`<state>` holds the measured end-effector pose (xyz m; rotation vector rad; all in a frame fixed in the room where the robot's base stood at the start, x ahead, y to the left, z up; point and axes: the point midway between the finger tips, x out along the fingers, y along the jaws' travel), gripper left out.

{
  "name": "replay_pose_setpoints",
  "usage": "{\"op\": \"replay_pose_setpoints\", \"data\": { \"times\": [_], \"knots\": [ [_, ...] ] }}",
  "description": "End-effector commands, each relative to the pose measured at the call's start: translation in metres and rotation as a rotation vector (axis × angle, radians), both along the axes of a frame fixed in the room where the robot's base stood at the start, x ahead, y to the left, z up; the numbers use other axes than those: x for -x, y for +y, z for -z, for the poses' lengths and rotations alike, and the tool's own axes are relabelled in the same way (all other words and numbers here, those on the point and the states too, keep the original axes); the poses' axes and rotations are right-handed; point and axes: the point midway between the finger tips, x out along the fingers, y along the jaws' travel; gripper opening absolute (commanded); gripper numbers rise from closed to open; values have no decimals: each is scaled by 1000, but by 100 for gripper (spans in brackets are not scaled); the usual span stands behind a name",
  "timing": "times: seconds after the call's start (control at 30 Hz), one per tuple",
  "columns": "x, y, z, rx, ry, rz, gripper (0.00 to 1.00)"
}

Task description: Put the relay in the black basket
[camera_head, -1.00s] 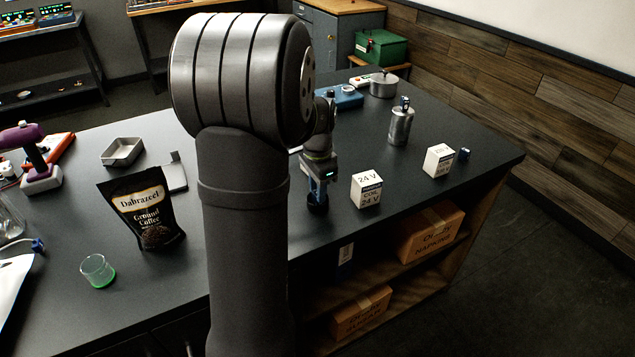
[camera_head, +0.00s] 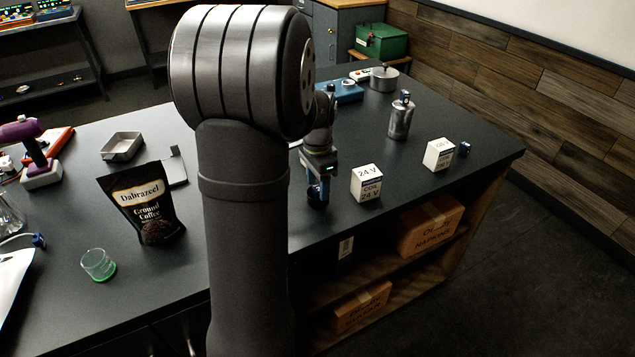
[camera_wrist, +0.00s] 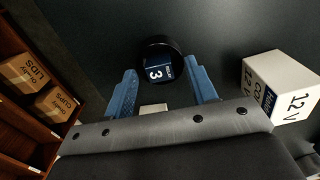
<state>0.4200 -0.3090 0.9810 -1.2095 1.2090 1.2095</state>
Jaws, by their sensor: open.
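A small dark blue cube marked 3, the relay (camera_wrist: 158,68), shows in the wrist view inside the outline of a round black basket (camera_wrist: 150,42). It appears to sit in the basket; its depth there is hard to judge. My gripper (camera_wrist: 164,88) is open, with its two blue fingers apart on either side of the near part of the basket and nothing clearly held between them. In the head view my gripper (camera_head: 318,187) points down close above the counter by the front edge, and the dark basket is small and mostly hidden there.
A white 24 V box (camera_head: 366,184) stands close to the right of my gripper. Another white box (camera_head: 439,154) and a blue cube (camera_head: 464,149) stand farther right. A metal canister (camera_head: 400,118) is behind. A coffee bag (camera_head: 148,205) and a glass (camera_head: 98,265) are left.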

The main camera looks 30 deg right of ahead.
Motion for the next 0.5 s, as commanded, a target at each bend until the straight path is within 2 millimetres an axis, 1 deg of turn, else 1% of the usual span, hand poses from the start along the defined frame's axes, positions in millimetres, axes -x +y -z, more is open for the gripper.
{"op": "replay_pose_setpoints", "data": {
  "times": [0.07,0.17,0.5],
  "knots": [
    [0,0,-1,0,0,0,52],
    [-1,0,-11,2,-2,0,52],
    [0,0,-60,2,-2,0,52]
  ]
}}
